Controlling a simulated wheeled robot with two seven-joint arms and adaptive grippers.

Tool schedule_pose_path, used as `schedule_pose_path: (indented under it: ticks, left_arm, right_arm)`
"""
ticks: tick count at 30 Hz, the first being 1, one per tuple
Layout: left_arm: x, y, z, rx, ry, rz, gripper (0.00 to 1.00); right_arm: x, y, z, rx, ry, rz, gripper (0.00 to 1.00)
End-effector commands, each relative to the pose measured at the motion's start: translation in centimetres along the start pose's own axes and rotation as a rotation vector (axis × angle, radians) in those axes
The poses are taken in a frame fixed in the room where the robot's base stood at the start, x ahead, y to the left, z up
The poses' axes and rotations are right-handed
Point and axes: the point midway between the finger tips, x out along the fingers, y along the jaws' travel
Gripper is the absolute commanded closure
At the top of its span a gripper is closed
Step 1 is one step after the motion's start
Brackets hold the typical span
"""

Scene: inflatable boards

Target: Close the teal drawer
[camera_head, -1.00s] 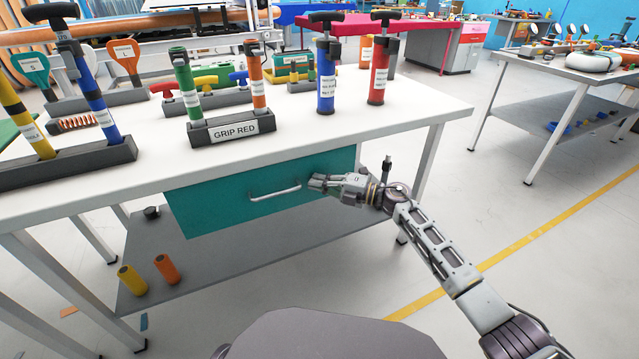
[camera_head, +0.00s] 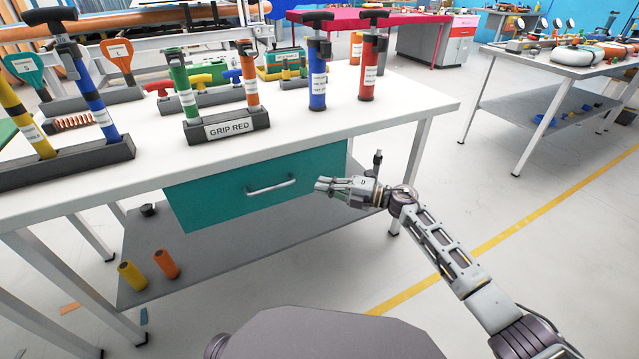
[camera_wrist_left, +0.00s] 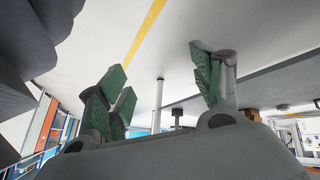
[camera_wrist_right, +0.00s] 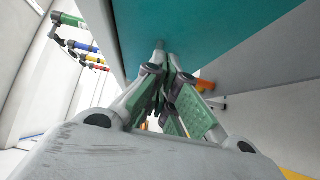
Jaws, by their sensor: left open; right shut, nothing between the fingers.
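The teal drawer (camera_head: 225,200) sits under the white tabletop, and its front looks about flush with the table's front edge. Its silver bar handle (camera_head: 271,186) is uncovered. My right gripper (camera_head: 320,186) is shut and empty, just right of the handle in front of the drawer's right part. I cannot tell whether it touches the front. In the right wrist view the teal drawer (camera_wrist_right: 200,35) fills the top, close beyond the closed fingers (camera_wrist_right: 172,90). My left gripper (camera_wrist_left: 160,85) is open and empty in the left wrist view. It is out of the head view.
The white table (camera_head: 400,115) carries tool racks, including a GRIP RED rack (camera_head: 226,128), a blue pump (camera_head: 317,80) and a red pump (camera_head: 367,75). Yellow and orange cylinders stand on the grey lower shelf (camera_head: 205,258). The floor right of the table is clear.

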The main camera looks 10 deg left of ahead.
Motion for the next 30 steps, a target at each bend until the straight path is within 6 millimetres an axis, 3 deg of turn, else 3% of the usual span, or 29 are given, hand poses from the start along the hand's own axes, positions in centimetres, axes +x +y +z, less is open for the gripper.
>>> schedule_pose_path:
  ticks: [6,18,30]
  left_arm:
    - [-1.0,-0.1,0.2,0.014,-0.040,-0.012,0.34]
    - [-3.6,0.1,-1.3,0.037,-0.085,-0.034,0.34]
    - [-3.9,0.1,-1.4,0.039,-0.098,-0.039,0.34]
  right_arm:
    - [-2.2,0.1,0.1,0.000,-0.002,-0.002,1.00]
    - [-6.9,0.0,-0.1,0.001,0.000,-0.001,1.00]
    - [-7.8,0.0,0.0,0.000,0.000,0.000,1.00]
